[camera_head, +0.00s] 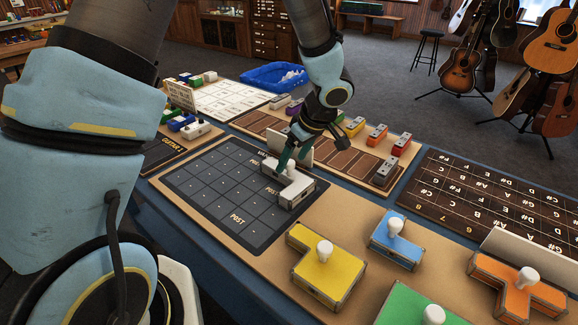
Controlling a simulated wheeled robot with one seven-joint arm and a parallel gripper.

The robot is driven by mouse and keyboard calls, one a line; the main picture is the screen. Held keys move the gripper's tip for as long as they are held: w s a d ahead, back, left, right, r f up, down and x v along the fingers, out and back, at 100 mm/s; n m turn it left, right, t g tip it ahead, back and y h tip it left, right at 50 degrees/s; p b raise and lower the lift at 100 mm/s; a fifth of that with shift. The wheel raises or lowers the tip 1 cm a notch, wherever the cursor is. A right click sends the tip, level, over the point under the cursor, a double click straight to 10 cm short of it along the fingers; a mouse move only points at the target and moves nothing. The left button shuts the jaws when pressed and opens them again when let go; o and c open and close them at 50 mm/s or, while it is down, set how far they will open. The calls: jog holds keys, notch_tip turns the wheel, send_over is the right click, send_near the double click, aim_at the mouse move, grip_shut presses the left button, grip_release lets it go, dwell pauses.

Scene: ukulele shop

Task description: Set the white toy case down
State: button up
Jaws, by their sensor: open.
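The white toy case (296,188) is an angular white piece with a white knob on top. It rests on or just above the right edge of the dark gridded board (212,190), near a "POST" label. I cannot tell whether its underside touches the board fully. My gripper (290,160) is at the case's knob, its dark green fingers pointing down and open. The fingers and the case partly hide the contact between them. A small upright white card (300,150) stands behind the case.
Yellow (326,268), blue (396,242), green (412,306) and orange (518,288) knobbed cases lie in front and to the right. A row of small pedals (376,134) stands behind. A blue bin (274,77) is at the back. The left of the gridded board is clear.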

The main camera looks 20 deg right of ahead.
jog(key=v, duration=0.8)
jog(key=w+a+r+m+t+h, duration=0.2)
jog(key=w+a+r, duration=0.1)
jog(key=w+a, duration=0.3)
jog(key=w+a+r+m+t+h, duration=0.1)
jog(key=w+a+r+t+h, duration=0.2)
jog(key=w, duration=0.5)
jog(key=s+a+f+m+g+y, duration=0.1)
jog(key=s+a, duration=0.3)
jog(key=a, duration=0.4)
jog(key=s+a+f+m+g, duration=0.1)
jog(key=s+a+f+g, duration=0.1)
jog(key=s+a+g, duration=0.2)
jog(key=s+a+f+m+g+y, duration=0.1)
jog(key=s+a+g, duration=0.1)
jog(key=s+a, duration=0.4)
jog(key=a, duration=0.5)
jog(key=shift+a+f+y, duration=0.2)
jog(key=shift+a+y, duration=0.1)
